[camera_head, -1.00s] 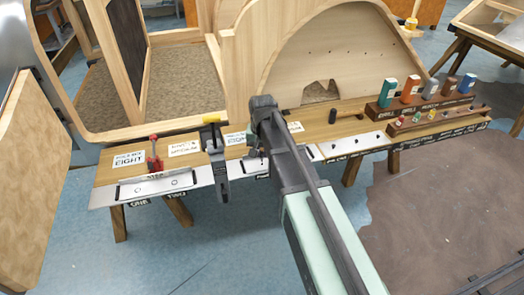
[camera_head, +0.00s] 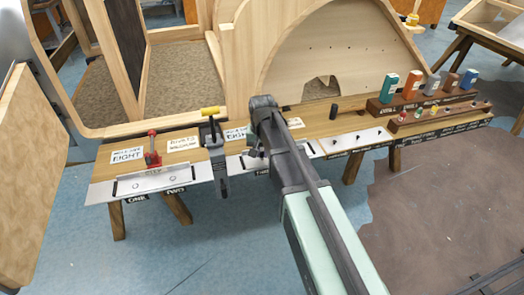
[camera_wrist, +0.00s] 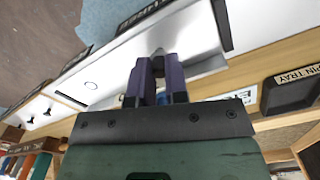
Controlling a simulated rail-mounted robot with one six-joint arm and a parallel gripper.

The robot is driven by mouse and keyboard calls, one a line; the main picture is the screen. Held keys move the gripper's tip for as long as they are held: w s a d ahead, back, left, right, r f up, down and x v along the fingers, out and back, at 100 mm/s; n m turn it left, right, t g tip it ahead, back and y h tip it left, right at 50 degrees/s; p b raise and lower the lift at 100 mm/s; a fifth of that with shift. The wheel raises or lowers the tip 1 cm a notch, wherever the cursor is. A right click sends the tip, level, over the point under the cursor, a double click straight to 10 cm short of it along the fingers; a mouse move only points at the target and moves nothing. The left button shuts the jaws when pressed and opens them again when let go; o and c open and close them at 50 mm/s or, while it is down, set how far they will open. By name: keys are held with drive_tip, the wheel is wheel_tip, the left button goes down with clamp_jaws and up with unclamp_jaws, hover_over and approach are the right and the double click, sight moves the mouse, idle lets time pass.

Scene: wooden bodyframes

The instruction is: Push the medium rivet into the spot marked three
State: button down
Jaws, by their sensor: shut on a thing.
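My gripper (camera_wrist: 158,68) has its purple fingers shut in the wrist view. A small pale grey tip (camera_wrist: 158,51), seemingly the rivet, shows between them; its size cannot be told. The fingertips are over a metal plate (camera_wrist: 195,45) and hide the spot beneath them. Whether the tip touches the plate is unclear. A black label (camera_wrist: 140,14), partly cut off, sits on the bench's front edge; its word is hard to read. In the head view my gripper (camera_head: 256,153) is above the second plate (camera_head: 240,163), with my arm covering much of it.
A black clamp (camera_head: 217,160) with a yellow handle and a red toggle clamp (camera_head: 152,158) stand to the left. Several dark pegs and a tool rack (camera_head: 440,100) are at the right. A pin tray (camera_wrist: 288,90) lies nearby.

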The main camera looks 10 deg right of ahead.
sight(262, 156)
drive_tip(key=shift+f+b, duration=0.6)
drive_tip(key=shift+f, duration=0.1)
drive_tip(key=c, duration=1.1)
unclamp_jaws()
drive_tip(key=shift+o, duration=0.2)
drive_tip(key=shift+r, duration=0.2)
wheel_tip(262, 156, up, 10)
drive_tip(key=p, duration=1.1)
drive_tip(key=shift+r, duration=0.25)
